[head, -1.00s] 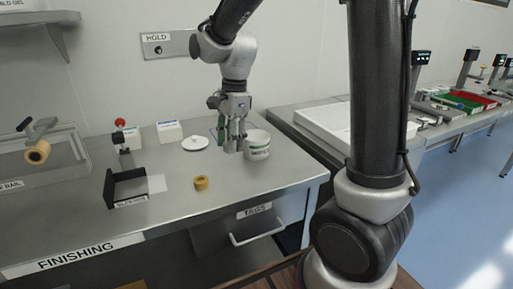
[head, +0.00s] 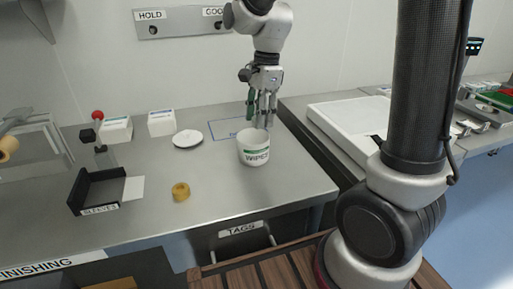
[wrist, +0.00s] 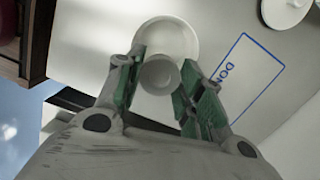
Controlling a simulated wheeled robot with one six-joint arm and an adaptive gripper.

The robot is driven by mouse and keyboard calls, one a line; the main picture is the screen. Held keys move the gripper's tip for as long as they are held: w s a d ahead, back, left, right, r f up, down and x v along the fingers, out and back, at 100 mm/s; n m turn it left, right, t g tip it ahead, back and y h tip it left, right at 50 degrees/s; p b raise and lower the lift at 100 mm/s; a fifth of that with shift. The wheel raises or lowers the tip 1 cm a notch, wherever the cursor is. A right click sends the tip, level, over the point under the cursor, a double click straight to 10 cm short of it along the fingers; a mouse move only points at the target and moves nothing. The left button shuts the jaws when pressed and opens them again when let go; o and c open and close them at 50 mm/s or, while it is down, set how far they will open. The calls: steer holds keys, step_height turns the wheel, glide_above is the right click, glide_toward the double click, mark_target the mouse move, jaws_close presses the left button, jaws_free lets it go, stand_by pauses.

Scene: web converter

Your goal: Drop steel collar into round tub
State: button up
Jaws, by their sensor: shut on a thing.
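The round tub (head: 254,153) is white, open-topped and labelled WIPES, and stands upright on the finishing bench. My gripper (head: 262,122) is just behind and above its rim in the head view. In the wrist view, my gripper's green-padded fingers (wrist: 157,82) are shut on a round, pale grey piece, the steel collar (wrist: 159,75). The collar overlaps the near part of the tub (wrist: 170,27) in that view, with the tub's far rim showing beyond it. The fingers hide the collar in the head view.
A white lid (head: 188,138) lies left of the tub. A blue-outlined area (head: 228,127) is marked on the bench behind. A yellow ring (head: 180,191) and a black open holder (head: 85,190) are nearer left. A white tray (head: 345,118) is on the right-hand bench.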

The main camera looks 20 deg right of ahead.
steer(key=shift+f, duration=1.7)
steer(key=o, duration=1.3)
steer(key=shift+c, duration=0.2)
steer(key=r, duration=0.4)
steer(key=d+r, duration=0.1)
steer(key=r, duration=0.7)
steer(key=shift+w+d, duration=0.15)
steer(key=shift+d, duration=0.1)
